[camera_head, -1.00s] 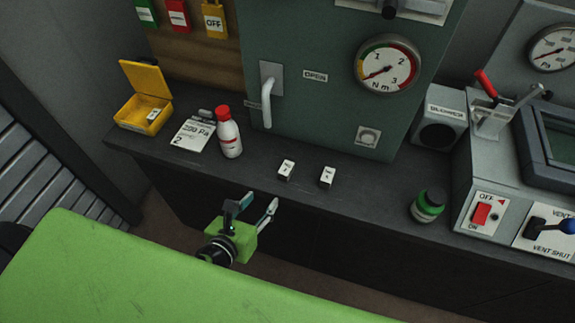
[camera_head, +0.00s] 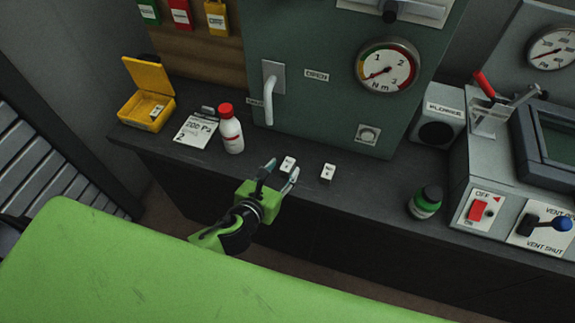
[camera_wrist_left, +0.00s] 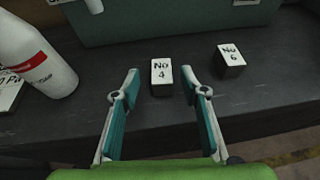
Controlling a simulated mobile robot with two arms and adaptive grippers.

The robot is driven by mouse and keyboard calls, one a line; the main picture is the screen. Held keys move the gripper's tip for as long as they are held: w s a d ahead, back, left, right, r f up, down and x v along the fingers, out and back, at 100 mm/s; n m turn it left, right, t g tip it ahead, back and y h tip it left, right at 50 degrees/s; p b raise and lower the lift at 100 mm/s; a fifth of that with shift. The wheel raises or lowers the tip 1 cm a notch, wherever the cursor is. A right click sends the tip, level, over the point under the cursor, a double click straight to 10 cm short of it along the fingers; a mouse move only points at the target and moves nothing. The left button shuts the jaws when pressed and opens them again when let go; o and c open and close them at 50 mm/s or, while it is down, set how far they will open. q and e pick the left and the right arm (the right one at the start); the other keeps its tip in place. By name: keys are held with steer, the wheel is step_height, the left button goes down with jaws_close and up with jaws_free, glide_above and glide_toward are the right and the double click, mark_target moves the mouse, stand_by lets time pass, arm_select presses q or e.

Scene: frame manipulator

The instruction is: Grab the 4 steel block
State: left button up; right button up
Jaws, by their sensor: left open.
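The steel block marked "No 4" (camera_wrist_left: 162,77) stands on the dark counter, with a white label on its top. In the head view the same block (camera_head: 288,164) is just beyond my left gripper (camera_head: 279,177). In the left wrist view, my left gripper (camera_wrist_left: 161,88) is open, with one finger on each side of the No 4 block and a gap on both sides. A second block marked "No 6" (camera_wrist_left: 231,61) stands to the right, outside the fingers; it also shows in the head view (camera_head: 327,173). My right gripper is not in view.
A white bottle with a red cap (camera_head: 230,132) stands left of the blocks, beside a paper card (camera_head: 193,131) and an open yellow box (camera_head: 140,110). A green jar (camera_head: 426,203) stands to the right. A green cabinet (camera_head: 330,105) rises behind the blocks.

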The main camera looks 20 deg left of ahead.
mark_target(287, 165)
arm_select(q)
steer(key=shift+x, duration=1.9)
steer(key=shift+d+r, duration=0.1)
jaws_close()
